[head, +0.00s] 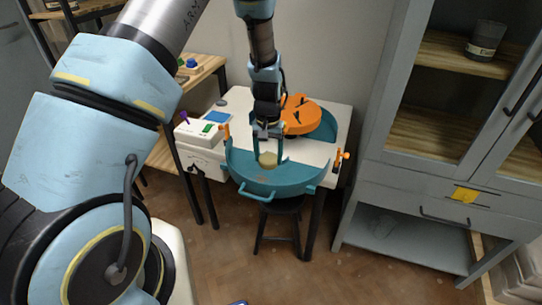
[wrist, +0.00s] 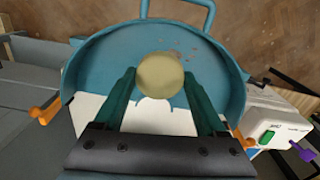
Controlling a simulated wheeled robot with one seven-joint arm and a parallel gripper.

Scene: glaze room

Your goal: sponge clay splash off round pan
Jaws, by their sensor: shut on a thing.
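The round pan (head: 270,188) is a teal splash pan with a handle at its front rim. Its floor and raised wall also show in the wrist view (wrist: 105,70). A small patch of reddish-brown clay splash (wrist: 178,51) marks the pan floor, just beyond the sponge. My gripper (head: 268,155) points down over the pan and is shut on a pale yellow round sponge (wrist: 160,76). The sponge (head: 268,160) sits between the fingertips, low over the pan floor; I cannot tell whether it touches. It may hide part of the splash.
The pan is at the front of a white wheel table (head: 240,103). An orange round part (head: 300,117) with black grips lies behind it. A white control box (head: 200,130) stands at left. Orange clamps (head: 342,157) flank the pan. A grey cabinet (head: 385,190) stands right; a black stool (head: 282,208) is below.

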